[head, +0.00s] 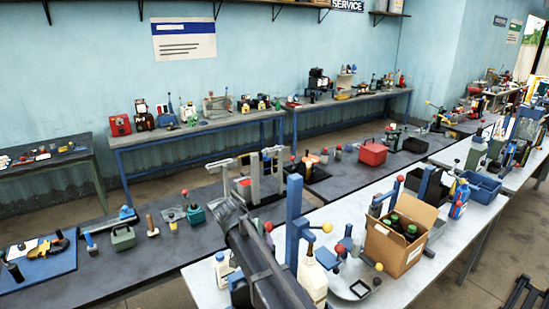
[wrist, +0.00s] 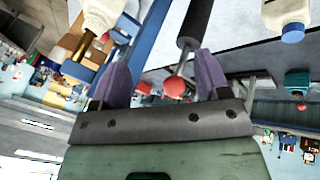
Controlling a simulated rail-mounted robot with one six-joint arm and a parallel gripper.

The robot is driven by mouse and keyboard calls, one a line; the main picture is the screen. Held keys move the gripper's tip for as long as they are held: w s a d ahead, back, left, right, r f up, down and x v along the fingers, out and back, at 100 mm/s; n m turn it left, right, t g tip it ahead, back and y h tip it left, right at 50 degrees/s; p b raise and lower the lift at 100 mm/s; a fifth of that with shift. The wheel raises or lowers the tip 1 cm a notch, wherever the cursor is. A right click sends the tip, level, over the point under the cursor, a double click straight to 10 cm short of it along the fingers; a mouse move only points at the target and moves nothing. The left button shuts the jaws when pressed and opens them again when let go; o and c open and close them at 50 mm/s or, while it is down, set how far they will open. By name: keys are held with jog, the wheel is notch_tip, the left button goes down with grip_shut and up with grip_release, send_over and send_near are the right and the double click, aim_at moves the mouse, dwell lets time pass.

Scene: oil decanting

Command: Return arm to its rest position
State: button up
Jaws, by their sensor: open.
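My gripper (wrist: 164,80) shows in the wrist view with its two purple fingers spread apart. I see nothing held between them. A dark rod and a red ball (wrist: 174,87) appear beyond the gap; I cannot tell their distance. A cream bottle (wrist: 102,14) is at the upper left of the wrist view, and a white bottle with a blue cap (wrist: 286,14) is at the upper right. In the head view, my dark arm crosses the lower middle, and I cannot make out the fingertips. A cream bottle (head: 313,281) stands just right of the arm.
A blue post (head: 294,225) with a yellow knob stands close beside my arm. A red toolbox (head: 373,153) sits behind. Benches along the wall hold many small items.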

jog(key=s+d+f+g+y+b, duration=0.1)
jog(key=s+d+f+y+b, duration=0.1)
jog(key=s+d+f+b, duration=0.5)
jog(key=s+d+f+g+y+b, duration=0.2)
jog(key=s+d+f+b, duration=0.5)
jog(key=s+d+f, duration=0.4)
jog(key=s+d, duration=0.4)
jog(key=d, duration=0.4)
jog(key=shift+s+f+n+y, duration=0.3)
jog(key=shift+s+y, duration=0.05)
jog(key=shift+y, duration=0.05)
jog(key=shift+o, duration=0.2)
